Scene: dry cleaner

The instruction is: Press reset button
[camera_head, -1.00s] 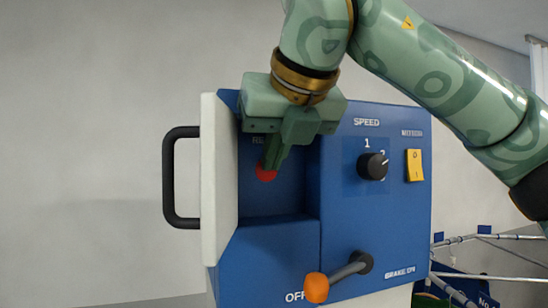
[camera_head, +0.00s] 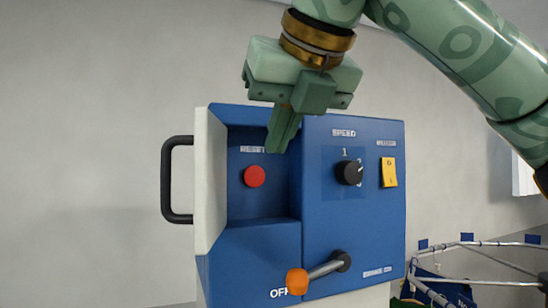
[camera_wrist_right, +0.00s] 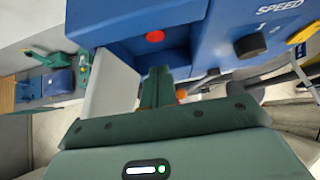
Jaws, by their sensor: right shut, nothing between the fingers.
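The red reset button (camera_head: 254,176) sits in a recess at the left of the blue control box (camera_head: 350,230), under a "RESET" label. It also shows in the right wrist view (camera_wrist_right: 155,36). My right gripper (camera_head: 277,148) is shut and empty. Its fingers point down in front of the recess, above and to the right of the button in the head view, and appear apart from it. In the right wrist view the closed fingers (camera_wrist_right: 157,74) lie below the button. My left gripper is not in view.
A white door (camera_head: 208,180) with a black handle (camera_head: 168,180) stands open at the recess's left. A black speed knob (camera_head: 349,172), a yellow switch (camera_head: 389,172) and an orange-tipped lever (camera_head: 297,281) stick out of the box. A metal rack (camera_head: 475,245) stands right.

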